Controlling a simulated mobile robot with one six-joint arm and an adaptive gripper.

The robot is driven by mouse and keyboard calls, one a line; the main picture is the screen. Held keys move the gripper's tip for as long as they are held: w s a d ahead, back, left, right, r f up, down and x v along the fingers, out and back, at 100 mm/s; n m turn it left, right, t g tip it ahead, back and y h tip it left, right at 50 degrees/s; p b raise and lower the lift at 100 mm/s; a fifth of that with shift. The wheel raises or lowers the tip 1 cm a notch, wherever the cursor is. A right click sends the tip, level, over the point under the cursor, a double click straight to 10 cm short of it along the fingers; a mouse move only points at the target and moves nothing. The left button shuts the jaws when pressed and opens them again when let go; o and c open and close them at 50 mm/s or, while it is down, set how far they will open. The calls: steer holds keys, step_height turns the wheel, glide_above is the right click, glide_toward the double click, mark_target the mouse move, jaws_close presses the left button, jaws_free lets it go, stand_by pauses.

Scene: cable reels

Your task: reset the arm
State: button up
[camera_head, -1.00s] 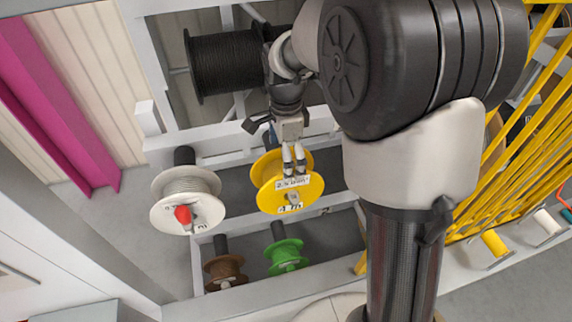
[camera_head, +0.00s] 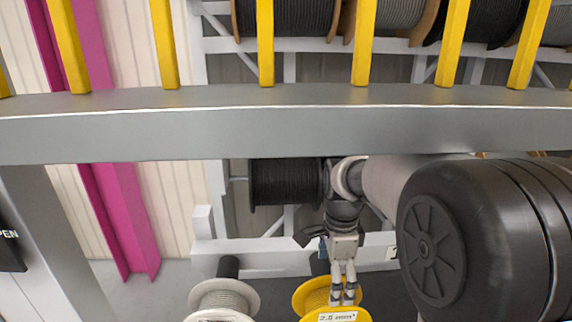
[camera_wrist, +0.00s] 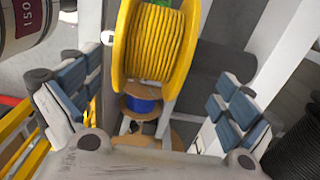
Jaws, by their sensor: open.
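My gripper (camera_head: 343,294) hangs in front of the yellow reel (camera_head: 308,296) near the bottom of the head view. In the wrist view its fingers are spread wide, with blue-grey pads at left and right and nothing held between them. The yellow reel (camera_wrist: 160,45), wound with yellow cable, appears at upper centre in the wrist view, between and beyond the fingers. I cannot tell whether a finger touches it. My arm reaches in from the right of the head view. The lower part of the yellow reel is cut off in the head view.
A white reel (camera_head: 224,300) is left of the yellow one. A black cable reel (camera_head: 287,181) is behind, above my gripper. A grey beam (camera_head: 280,125) with yellow bars crosses the upper head view. A blue reel (camera_wrist: 141,104) is below the yellow one in the wrist view.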

steer(key=shift+s+f+b, duration=0.25)
steer(key=shift+f+b, duration=0.75)
steer(key=shift+b, duration=0.1)
steer(key=shift+s+r, duration=0.1)
steer(key=shift+s, duration=0.15)
steer(key=s+r+n+t, duration=0.2)
steer(key=s+r+n, duration=0.55)
steer(key=s, duration=0.25)
steer(key=s+f+n+t, duration=0.1)
steer(key=s+n+t, duration=0.1)
steer(key=s+n, duration=0.8)
steer(key=s, duration=0.3)
steer(key=shift+s+t, duration=0.15)
steer(key=shift+t, duration=0.15)
steer(key=shift+d+n, duration=0.1)
steer(key=shift+n, duration=0.15)
steer(key=shift+c, duration=0.4)
